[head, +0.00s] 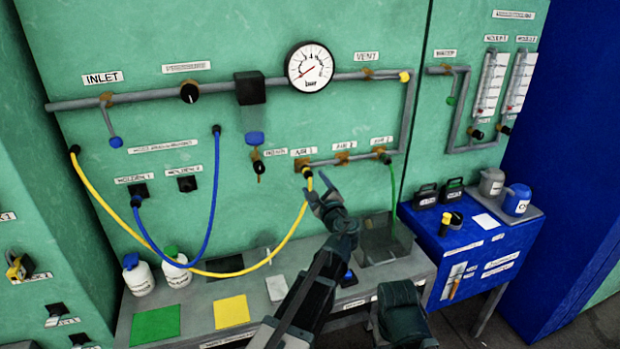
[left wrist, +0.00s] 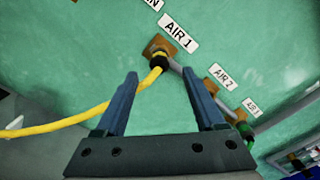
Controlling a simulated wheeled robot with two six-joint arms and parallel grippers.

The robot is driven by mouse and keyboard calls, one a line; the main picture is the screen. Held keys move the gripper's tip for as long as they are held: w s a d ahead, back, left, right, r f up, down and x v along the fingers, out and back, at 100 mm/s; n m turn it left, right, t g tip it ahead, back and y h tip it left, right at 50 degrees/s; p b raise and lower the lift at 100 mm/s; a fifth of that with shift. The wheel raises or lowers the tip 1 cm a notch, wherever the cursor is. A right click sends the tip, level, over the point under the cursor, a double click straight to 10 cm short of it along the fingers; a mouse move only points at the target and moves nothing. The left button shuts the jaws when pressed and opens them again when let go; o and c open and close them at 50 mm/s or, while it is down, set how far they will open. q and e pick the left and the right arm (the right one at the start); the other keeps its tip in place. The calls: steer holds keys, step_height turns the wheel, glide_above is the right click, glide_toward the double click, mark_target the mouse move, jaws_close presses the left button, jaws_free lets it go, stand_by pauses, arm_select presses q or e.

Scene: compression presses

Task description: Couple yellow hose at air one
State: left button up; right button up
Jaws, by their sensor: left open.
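The yellow hose (head: 285,243) runs from a black fitting on the wall at the left, sags over the bench and rises to the AIR 1 port (head: 302,163). Its black-and-yellow end (left wrist: 158,62) sits at the brass AIR 1 port in the left wrist view, and no gap shows between them. My left gripper (head: 322,192) is open just below and right of the hose end. In the left wrist view my left gripper (left wrist: 163,95) has its fingers spread, with nothing between the tips and the hose passing beyond the left finger. My right gripper is not seen.
A green hose (head: 393,185) hangs from AIR 3 at the right, and AIR 2 (head: 343,158) is bare. The bench holds white bottles (head: 138,275), coloured mats and a grey bin (head: 385,240).

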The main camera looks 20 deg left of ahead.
arm_select(q)
steer(key=v, duration=0.7)
steer(key=shift+s+d, duration=0.15)
steer(key=shift+s, duration=0.1)
steer(key=s+f+n+g+h, duration=0.2)
steer(key=s+f+n+g, duration=0.6)
steer(key=s+f+n, duration=0.4)
steer(key=s+d+f+n+g+h, duration=0.2)
steer(key=s+d+f, duration=0.3)
steer(key=s, duration=0.3)
steer(key=s+d+f+n+g+h, duration=0.2)
steer(key=s+d+f+g+h, duration=0.2)
steer(key=s+d+f+g, duration=0.1)
steer(key=s+d, duration=0.1)
steer(key=s, duration=0.1)
steer(key=shift+s+h, duration=0.4)
steer(key=shift+c, duration=0.2)
